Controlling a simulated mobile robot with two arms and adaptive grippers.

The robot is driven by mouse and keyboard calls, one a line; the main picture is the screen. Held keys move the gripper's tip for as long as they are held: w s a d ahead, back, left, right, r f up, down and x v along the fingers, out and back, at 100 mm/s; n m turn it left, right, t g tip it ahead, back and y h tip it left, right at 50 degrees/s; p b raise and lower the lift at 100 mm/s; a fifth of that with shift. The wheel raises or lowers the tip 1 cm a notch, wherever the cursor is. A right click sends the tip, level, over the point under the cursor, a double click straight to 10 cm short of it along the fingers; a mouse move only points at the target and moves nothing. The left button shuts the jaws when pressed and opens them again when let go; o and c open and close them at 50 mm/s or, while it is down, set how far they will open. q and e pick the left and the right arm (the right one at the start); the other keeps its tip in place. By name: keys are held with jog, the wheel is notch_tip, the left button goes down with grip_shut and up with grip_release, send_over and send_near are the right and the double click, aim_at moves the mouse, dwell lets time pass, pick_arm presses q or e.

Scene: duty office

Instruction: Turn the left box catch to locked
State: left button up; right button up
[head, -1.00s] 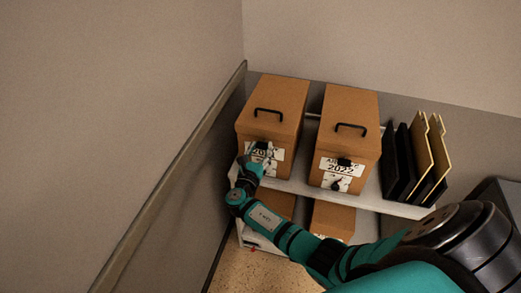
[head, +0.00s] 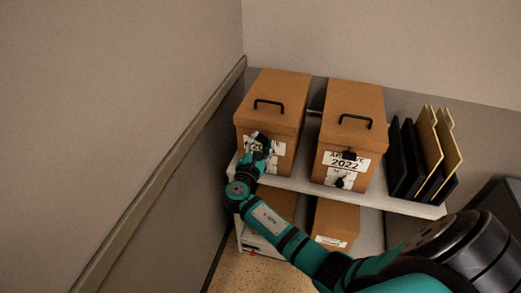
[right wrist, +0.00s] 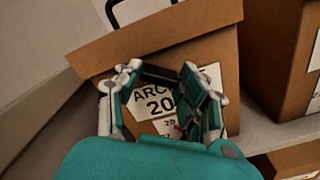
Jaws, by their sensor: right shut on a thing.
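The left box (head: 275,100) is a brown archive box with a black top handle and a white label, standing on the upper shelf. It also fills the middle of the right wrist view (right wrist: 170,40). My right gripper (head: 262,140) is at its front face, over the label. In the right wrist view, the fingers of my right gripper (right wrist: 160,78) are shut on the black catch (right wrist: 160,76), a dark bar spanning between the fingertips above the label. In the head view the gripper hides the catch. My left gripper is not in view.
A second box (head: 350,110) labelled 2022 stands to the right, its black catch (head: 348,155) showing. Folders (head: 430,145) stand at the shelf's right end. More boxes (head: 335,222) sit on the lower shelf (head: 370,232). A wall with a rail (head: 170,170) runs close on the left.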

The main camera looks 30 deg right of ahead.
jog(key=shift+f+m+b, duration=0.2)
jog(key=shift+m+b, duration=5)
jog(key=shift+b, duration=0.25)
jog(key=o, duration=1.2)
jog(key=shift+r, duration=0.1)
jog(key=shift+c, duration=0.2)
jog(key=shift+s, duration=0.1)
jog(key=v, duration=1.2)
